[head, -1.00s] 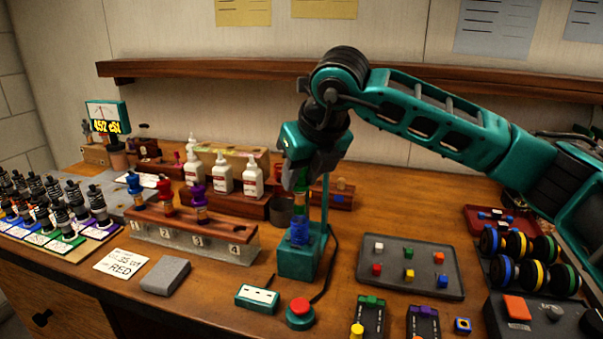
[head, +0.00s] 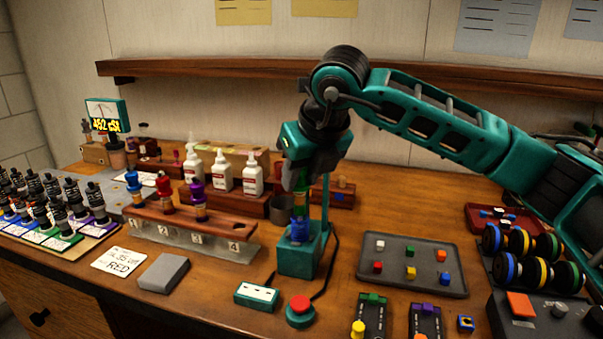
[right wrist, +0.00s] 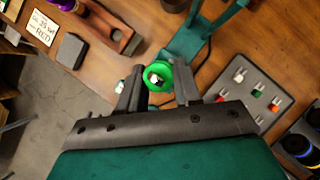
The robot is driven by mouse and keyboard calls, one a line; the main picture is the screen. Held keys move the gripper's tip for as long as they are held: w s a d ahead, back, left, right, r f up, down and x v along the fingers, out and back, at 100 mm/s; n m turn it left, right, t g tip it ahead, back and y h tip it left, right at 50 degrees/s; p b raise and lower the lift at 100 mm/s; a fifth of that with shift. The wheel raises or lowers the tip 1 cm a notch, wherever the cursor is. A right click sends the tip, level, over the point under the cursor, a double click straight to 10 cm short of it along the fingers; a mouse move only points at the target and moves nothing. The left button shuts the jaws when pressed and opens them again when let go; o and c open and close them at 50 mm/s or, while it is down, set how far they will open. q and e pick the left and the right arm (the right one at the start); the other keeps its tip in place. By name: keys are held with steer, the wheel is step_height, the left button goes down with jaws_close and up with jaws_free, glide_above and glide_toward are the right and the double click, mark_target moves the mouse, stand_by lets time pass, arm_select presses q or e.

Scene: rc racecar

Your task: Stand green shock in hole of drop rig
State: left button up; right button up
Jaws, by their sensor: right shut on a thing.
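The drop rig is a teal base block (head: 298,262) with an upright post (head: 325,203), on the bench at the middle of the head view. My right gripper (head: 301,186) is above the block, shut on the green shock (head: 301,200), which hangs roughly upright. A blue piece (head: 299,230) shows at the block's top, just under the shock. The hole is hidden, and I cannot tell whether the shock's lower end is in it. In the right wrist view, the shock's round green end (right wrist: 158,78) sits between the fingers. My left gripper is out of view.
A wooden rack (head: 190,222) with blue, red and purple shocks stands left of the rig, white bottles (head: 222,173) behind it. A red button (head: 300,303) and white-topped box (head: 256,296) lie in front. A grey tray (head: 455,270) of small cubes is right.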

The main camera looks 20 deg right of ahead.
mark_target(302, 205)
steer(key=shift+f+b, duration=0.7)
steer(key=shift+f, duration=0.15)
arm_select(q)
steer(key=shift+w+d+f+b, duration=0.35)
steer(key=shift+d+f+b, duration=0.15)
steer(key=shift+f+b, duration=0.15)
arm_select(e)
steer(key=shift+f, duration=0.65)
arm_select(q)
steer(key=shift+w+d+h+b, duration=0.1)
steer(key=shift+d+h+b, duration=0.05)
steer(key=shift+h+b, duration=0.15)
arm_select(e)
steer(key=shift+f, duration=0.35)
steer(key=shift+f+b, duration=0.55)
steer(key=shift+f, duration=0.1)
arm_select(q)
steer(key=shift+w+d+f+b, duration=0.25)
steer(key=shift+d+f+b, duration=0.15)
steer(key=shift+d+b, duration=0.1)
arm_select(e)
steer(key=shift+f, duration=0.5)
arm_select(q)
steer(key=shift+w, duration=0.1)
arm_select(e)
steer(key=shift+f, duration=0.2)
